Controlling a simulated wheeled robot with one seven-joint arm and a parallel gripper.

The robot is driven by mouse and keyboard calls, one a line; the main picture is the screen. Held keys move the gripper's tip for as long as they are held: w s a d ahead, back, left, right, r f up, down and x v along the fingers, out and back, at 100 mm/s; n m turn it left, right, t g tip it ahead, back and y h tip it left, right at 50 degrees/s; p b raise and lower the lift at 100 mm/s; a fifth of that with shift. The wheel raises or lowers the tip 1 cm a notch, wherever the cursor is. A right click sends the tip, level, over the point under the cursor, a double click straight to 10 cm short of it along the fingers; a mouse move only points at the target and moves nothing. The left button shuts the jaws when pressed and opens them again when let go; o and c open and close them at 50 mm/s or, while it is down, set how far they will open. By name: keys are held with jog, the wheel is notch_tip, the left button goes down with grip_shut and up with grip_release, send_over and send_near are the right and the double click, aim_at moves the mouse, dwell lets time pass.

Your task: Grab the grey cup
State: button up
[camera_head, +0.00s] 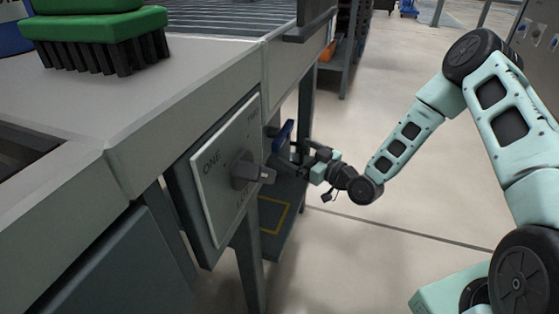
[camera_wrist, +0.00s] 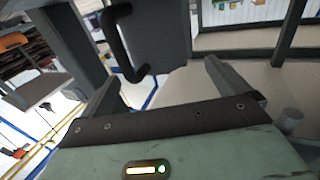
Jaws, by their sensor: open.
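I cannot make out a grey cup in either view. My gripper (camera_head: 290,163) is beside the grey workbench, below its top and just right of the control panel. In the wrist view, the two fingers of my gripper (camera_wrist: 161,70) stand wide apart with nothing held between them. A dark curved handle (camera_wrist: 122,45) shows beyond the left finger, and a pale flat surface (camera_wrist: 185,85) lies beyond the gap.
A panel (camera_head: 212,205) with a grey knob (camera_head: 245,174) juts from the workbench (camera_head: 140,120) close to my gripper. A green brush (camera_head: 95,35) lies on top. A lower shelf (camera_head: 270,225) has a yellow outline. Open floor (camera_head: 350,260) lies right.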

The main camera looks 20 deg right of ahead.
aim_at(286, 150)
jog(key=w+b, duration=0.1)
jog(key=w+a+f+b, duration=0.1)
jog(key=w, duration=0.1)
jog(key=w+a+b, duration=0.1)
jog(key=shift+w+a+f, duration=0.25)
jog(key=shift+w+f, duration=0.05)
jog(key=shift+w+a+r, duration=0.1)
jog(key=shift+w+a, duration=0.1)
jog(key=shift+w, duration=0.05)
jog(key=c, duration=1.1)
